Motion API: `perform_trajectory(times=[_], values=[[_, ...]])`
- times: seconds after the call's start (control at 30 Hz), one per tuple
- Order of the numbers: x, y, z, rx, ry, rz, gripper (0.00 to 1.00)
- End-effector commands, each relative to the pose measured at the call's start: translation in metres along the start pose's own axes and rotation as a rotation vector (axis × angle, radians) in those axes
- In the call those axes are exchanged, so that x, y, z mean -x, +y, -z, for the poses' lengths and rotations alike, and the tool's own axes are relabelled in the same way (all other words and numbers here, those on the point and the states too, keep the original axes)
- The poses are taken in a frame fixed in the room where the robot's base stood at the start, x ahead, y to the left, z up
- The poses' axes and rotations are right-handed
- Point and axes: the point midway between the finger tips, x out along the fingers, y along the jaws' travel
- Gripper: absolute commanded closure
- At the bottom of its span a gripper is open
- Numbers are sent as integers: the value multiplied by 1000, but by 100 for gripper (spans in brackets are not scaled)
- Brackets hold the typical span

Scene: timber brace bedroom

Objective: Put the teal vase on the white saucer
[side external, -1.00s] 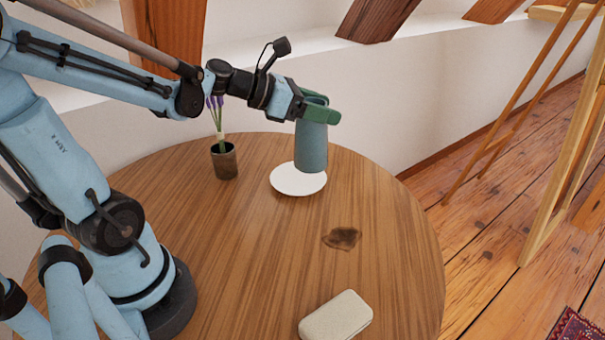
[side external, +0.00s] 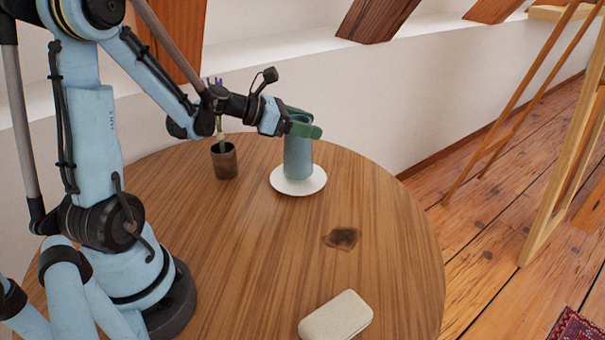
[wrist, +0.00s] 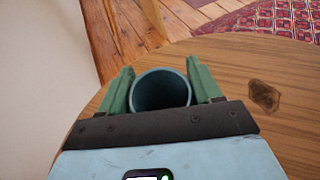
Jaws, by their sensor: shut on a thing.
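The teal vase (side external: 298,160) stands upright over the white saucer (side external: 312,186) in the side external view. Its base appears within the saucer's rim; whether it touches the saucer or hangs just above it I cannot tell. My gripper (side external: 303,127) is shut on the vase near its top, with a green finger on each side. In the wrist view the vase's open round mouth (wrist: 161,91) lies between the two fingers. The saucer is hidden in the wrist view.
A dark pot (side external: 224,161) with a purple-flowered plant stands left of the saucer, close to my forearm. A pale rounded case (side external: 336,317) lies at the front edge.

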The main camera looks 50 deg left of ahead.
Motion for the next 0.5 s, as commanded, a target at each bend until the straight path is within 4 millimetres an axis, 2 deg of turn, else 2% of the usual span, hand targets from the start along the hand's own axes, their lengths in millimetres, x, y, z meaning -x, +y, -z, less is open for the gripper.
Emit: perform_trajectory(times=[0.17,0.5], values=[[-5,0,12,1,-1,0,100],[-6,0,14,1,-1,0,100]])
